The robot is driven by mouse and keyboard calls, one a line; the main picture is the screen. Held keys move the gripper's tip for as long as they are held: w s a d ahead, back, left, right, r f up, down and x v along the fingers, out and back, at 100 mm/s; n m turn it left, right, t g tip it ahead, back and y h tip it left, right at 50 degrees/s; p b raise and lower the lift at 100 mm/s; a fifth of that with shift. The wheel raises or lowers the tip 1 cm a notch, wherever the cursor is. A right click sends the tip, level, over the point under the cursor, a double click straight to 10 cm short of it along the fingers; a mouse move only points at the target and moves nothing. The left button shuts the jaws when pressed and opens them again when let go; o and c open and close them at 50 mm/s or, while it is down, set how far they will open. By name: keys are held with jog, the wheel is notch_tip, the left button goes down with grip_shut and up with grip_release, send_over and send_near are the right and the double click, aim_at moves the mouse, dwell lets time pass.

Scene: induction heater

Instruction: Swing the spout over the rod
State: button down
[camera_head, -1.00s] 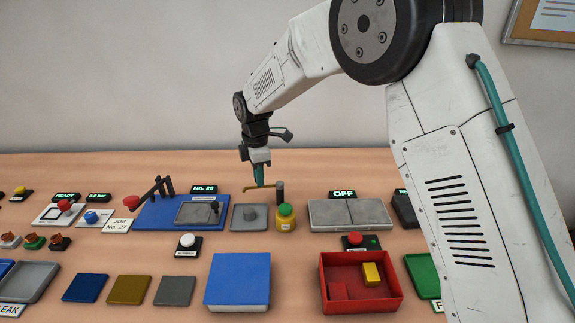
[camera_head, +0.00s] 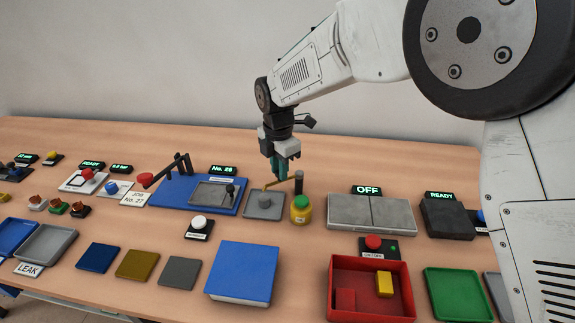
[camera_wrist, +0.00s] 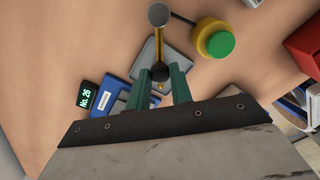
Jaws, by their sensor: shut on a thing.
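I cannot tell whether that piece is the rod.
A yellow pot with a green top (camera_head: 301,209) stands close to the post. A blue base with a lever (camera_head: 170,195) is to the left, a grey two-part block (camera_head: 371,214) under an OFF display to the right. A blue block (camera_head: 241,272) and red tray (camera_head: 341,264) lie nearer.

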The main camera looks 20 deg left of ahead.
jog(key=c, duration=1.2)
grip_release()
jog(key=shift+c, duration=0.2)
jog(key=shift+r, duration=0.1)
notch_tip(320, 180, up, 8)
jog(key=shift+f, duration=0.15)
